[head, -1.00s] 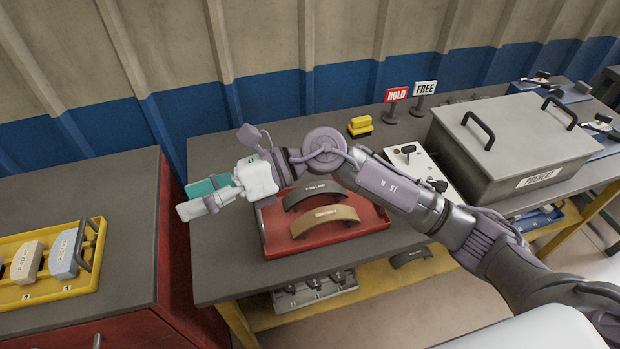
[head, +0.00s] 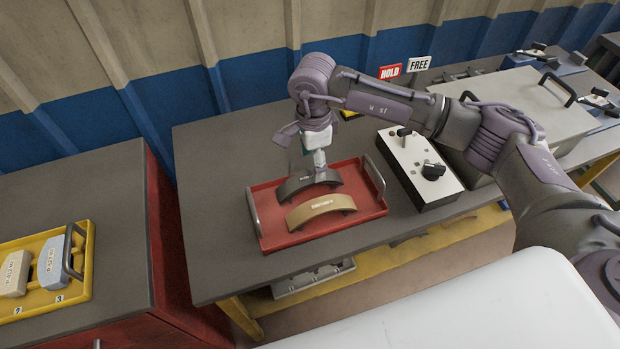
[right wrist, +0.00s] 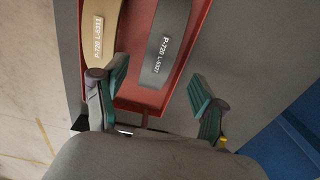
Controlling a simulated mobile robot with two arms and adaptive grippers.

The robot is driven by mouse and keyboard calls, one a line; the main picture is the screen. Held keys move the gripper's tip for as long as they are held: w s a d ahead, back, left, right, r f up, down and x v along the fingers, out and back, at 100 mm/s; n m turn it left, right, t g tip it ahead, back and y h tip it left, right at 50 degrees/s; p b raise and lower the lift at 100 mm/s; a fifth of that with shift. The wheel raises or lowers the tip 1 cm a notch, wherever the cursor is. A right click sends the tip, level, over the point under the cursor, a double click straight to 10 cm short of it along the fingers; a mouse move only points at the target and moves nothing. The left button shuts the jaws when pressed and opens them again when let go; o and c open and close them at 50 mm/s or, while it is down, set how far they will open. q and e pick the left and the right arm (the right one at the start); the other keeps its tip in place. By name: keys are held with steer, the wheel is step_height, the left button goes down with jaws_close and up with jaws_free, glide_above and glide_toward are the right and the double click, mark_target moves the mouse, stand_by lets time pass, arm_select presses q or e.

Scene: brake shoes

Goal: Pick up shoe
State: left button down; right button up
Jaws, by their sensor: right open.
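A dark grey curved brake shoe (head: 294,187) lies at the back of the red tray (head: 262,198). A tan brake shoe (head: 320,210) lies in front of it in the same tray. My right gripper (head: 320,166) points down over the dark shoe's right part in the head view. In the right wrist view my right gripper (right wrist: 160,68) is open and empty, with its teal-padded fingers on either side of the dark shoe's line (right wrist: 167,45). The tan shoe (right wrist: 103,30) is off to the left there. Whether the fingers touch the dark shoe cannot be told. My left gripper is not in view.
A control box (head: 415,165) with levers stands right of the tray, close to its handle. A large grey lidded box (head: 500,95) and the HOLD (head: 390,72) and FREE (head: 419,63) signs are behind. A yellow tray (head: 82,280) with lighter shoes is at left. The bench left of the red tray is clear.

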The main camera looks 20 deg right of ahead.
mark_target(310, 176)
steer(key=f, duration=0.1)
steer(key=f+p, duration=0.1)
steer(key=f, duration=0.1)
steer(key=f+p, duration=0.1)
steer(key=shift+s+a+f, duration=0.15)
steer(key=shift+a+f, duration=0.2)
steer(key=shift+f, duration=0.55)
steer(key=shift+r, duration=0.1)
jaws_close()
